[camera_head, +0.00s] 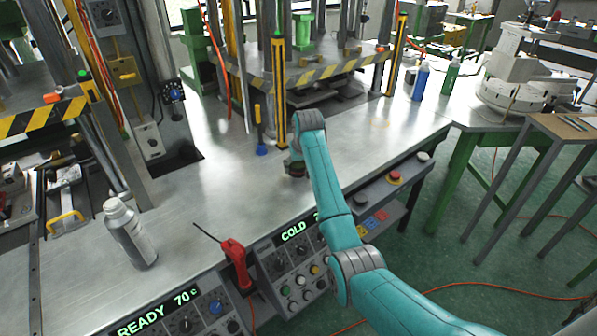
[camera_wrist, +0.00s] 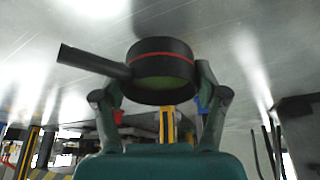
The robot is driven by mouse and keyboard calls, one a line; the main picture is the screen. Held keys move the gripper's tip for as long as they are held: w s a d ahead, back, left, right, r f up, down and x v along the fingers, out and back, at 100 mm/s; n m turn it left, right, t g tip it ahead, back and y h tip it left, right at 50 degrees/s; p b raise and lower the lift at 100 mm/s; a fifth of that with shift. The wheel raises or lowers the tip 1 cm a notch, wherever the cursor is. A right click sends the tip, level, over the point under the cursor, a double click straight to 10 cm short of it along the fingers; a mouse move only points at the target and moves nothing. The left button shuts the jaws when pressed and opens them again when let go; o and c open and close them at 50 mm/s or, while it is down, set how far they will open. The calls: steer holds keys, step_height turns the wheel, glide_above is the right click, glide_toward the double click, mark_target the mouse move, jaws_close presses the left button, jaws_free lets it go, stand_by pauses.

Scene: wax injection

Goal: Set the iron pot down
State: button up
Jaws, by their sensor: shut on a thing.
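The iron pot (camera_wrist: 165,58) is a dark round pot with a red band and a straight handle pointing left in the wrist view. Its open side faces my wrist camera and shows a greenish inside. My gripper (camera_wrist: 160,88) has one finger on each side of the pot and is shut on it. In the head view, a small dark part of the pot (camera_head: 295,168) shows beside my arm, over the metal table (camera_head: 200,180). My arm hides the rest. I cannot tell whether the pot touches the table.
A blue-footed yellow-handled tool (camera_head: 259,135) stands left of the pot. A grey bottle (camera_head: 130,235) stands at the table's left. A striped press (camera_head: 320,72) is behind. A red-handled tool (camera_head: 236,252) is at the front edge. Free table lies left and right of the pot.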

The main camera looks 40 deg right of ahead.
steer(key=shift+f, duration=1.05)
steer(key=shift+f, duration=0.1)
steer(key=o, duration=1.3)
steer(key=shift+c, duration=0.2)
steer(key=v, duration=1.2)
